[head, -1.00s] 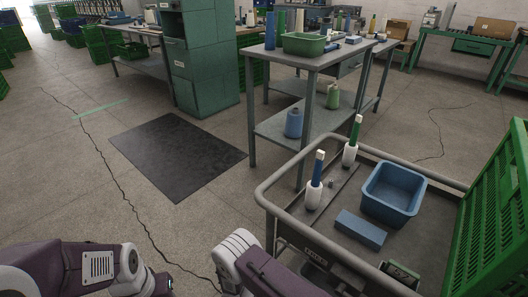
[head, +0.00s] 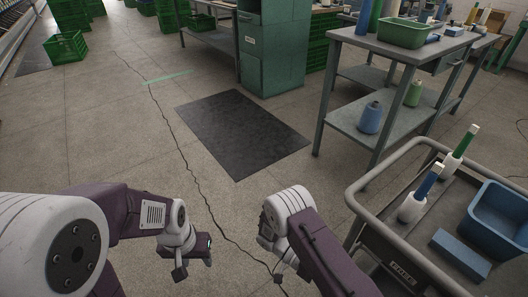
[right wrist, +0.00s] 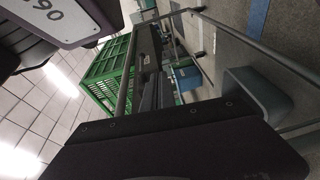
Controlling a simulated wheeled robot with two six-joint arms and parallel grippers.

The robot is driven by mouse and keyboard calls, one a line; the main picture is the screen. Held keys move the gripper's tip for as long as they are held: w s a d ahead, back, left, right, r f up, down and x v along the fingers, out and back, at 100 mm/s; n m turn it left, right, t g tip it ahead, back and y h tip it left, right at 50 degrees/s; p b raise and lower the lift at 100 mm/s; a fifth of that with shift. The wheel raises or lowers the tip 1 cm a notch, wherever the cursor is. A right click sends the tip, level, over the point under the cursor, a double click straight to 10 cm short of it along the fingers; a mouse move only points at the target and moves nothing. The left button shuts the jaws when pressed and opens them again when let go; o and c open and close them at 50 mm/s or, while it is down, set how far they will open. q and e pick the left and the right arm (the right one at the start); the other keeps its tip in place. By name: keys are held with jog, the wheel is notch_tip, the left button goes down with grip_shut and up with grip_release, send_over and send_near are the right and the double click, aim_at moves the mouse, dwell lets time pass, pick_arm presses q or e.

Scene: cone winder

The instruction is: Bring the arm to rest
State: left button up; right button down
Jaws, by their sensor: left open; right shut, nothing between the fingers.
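My left gripper (head: 192,266) is at the lower left of the head view, below my white and purple left arm (head: 140,216). It is open and empty, over bare floor. My right arm (head: 310,245) comes in from the bottom, left of the grey cart. My right gripper (head: 278,277) shows only as a small dark tip below the white wrist; it is shut and holds nothing. The right wrist view shows no fingers clearly.
The grey cart (head: 358,207) at the right holds a blue bin (head: 500,222), a blue block (head: 460,254) and two bobbins on white bases. A grey table (head: 345,40) with cones stands behind. A dark mat (head: 240,130) lies on open floor.

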notch_tip(320, 180, up, 10)
jog(key=m+t+y, duration=0.2)
jog(key=t+y, duration=0.3)
jog(key=y, duration=0.6)
jog(key=w+a+f+n+t+y+p, duration=0.1)
jog(key=w+a+f+n+t+y, duration=0.15)
jog(key=w+n+t, duration=0.6)
notch_tip(320, 180, up, 38)
jog(key=s+n+g+p, duration=0.1)
jog(key=s+p, duration=0.2)
jog(key=p, duration=3.5)
jog(key=shift+a+n, duration=0.25)
jog(key=shift+n, duration=0.1)
